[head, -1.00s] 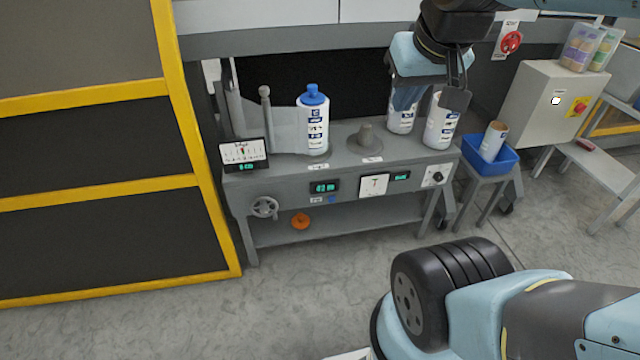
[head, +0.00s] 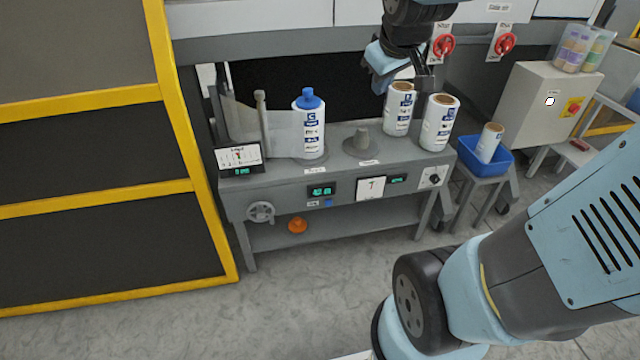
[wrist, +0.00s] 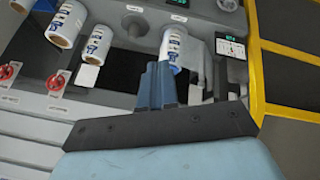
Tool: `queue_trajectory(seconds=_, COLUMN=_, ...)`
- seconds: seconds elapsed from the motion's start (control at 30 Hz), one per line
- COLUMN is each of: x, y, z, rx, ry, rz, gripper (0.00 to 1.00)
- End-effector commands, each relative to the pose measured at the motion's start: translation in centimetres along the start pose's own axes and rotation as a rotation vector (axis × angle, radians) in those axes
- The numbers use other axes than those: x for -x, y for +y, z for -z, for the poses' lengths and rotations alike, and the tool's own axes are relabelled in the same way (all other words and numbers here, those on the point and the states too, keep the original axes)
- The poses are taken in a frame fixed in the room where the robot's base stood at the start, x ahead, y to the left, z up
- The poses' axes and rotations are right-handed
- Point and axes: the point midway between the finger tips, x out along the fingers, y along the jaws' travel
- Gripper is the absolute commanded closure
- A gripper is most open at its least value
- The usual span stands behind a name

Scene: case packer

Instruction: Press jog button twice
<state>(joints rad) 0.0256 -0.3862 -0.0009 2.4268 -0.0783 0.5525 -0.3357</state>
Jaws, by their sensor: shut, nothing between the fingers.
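A small blue button (head: 329,202) is on the front face of the grey bench (head: 275,188), just below a green-lit display (head: 321,190). A small white label (head: 313,204) sits to its left; its text is too small to read. I cannot make out the button in the wrist view. My gripper is above the back of the bench, up and to the right of the button and well apart from it. In the wrist view my gripper (wrist: 158,66) has its blue-grey fingers together, with nothing held.
A blue bin (head: 484,160) stands at right. Floor before the bench is clear.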

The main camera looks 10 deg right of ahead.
Motion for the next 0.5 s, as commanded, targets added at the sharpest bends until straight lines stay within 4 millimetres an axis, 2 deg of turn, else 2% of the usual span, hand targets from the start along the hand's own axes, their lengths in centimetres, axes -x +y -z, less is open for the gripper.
queue_trajectory(seconds=0.03, x=-1.6, y=0.4, z=0.8, rx=0.039, ry=-0.002, rz=-0.003, gripper=1.00)
queue_trajectory(seconds=0.2, x=-6.5, y=1.7, z=3.0, rx=0.184, ry=0.013, rz=-0.018, gripper=1.00)
queue_trajectory(seconds=0.5, x=-15.8, y=3.0, z=5.8, rx=0.443, ry=0.044, rz=-0.035, gripper=1.00)
